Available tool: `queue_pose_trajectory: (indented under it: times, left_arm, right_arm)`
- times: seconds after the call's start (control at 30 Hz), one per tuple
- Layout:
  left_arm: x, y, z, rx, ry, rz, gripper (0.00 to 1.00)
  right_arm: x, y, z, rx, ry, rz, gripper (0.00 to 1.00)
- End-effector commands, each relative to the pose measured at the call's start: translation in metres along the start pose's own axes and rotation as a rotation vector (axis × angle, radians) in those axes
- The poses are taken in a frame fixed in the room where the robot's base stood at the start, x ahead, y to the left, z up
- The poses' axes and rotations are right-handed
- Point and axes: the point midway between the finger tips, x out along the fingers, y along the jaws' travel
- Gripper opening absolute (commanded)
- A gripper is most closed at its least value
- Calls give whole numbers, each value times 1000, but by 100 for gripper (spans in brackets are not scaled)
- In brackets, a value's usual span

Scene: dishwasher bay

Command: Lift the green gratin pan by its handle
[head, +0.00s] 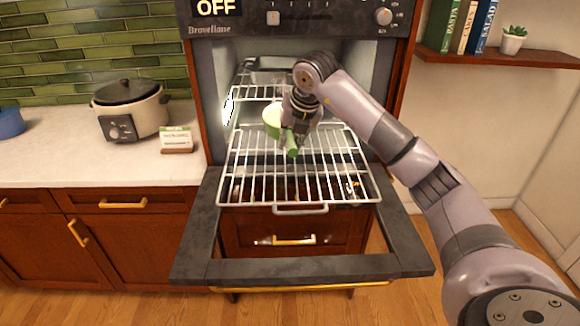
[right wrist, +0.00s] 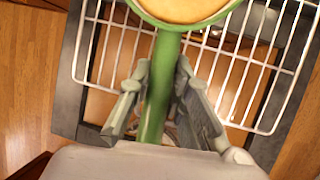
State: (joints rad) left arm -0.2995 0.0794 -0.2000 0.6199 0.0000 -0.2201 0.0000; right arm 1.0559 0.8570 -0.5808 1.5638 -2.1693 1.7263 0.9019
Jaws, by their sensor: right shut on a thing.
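The green gratin pan (head: 271,121) is at the inner part of the pulled-out wire rack (head: 300,183), partly hidden by my right gripper (head: 292,134). Its green handle (head: 292,146) points out toward the front. In the right wrist view the pan (right wrist: 187,12) shows a green rim with a tan filling at the top edge. Its handle (right wrist: 160,90) runs down between the two fingers of my right gripper (right wrist: 163,85), which is shut on it. I cannot tell whether the pan touches the rack. My left gripper is not in view.
The oven door (head: 300,268) is folded down below the rack. Oven side walls and a second rack (head: 255,93) stand close around the pan. A slow cooker (head: 130,108) and a small card (head: 176,139) stand on the left counter. A shelf (head: 500,58) is at upper right.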

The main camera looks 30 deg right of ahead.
Motion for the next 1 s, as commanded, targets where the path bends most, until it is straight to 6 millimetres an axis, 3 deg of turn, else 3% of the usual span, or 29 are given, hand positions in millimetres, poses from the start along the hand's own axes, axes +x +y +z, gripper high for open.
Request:
queue_pose_trajectory:
  times: [0.2,0.4,1.0]
  left_arm:
    - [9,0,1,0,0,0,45]
    - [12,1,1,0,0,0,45]
    - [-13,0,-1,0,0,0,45]
  right_arm:
    - [-47,11,21,1,-9,7,0]
    - [-76,17,32,0,-6,5,0]
    - [-113,24,47,0,-4,2,0]
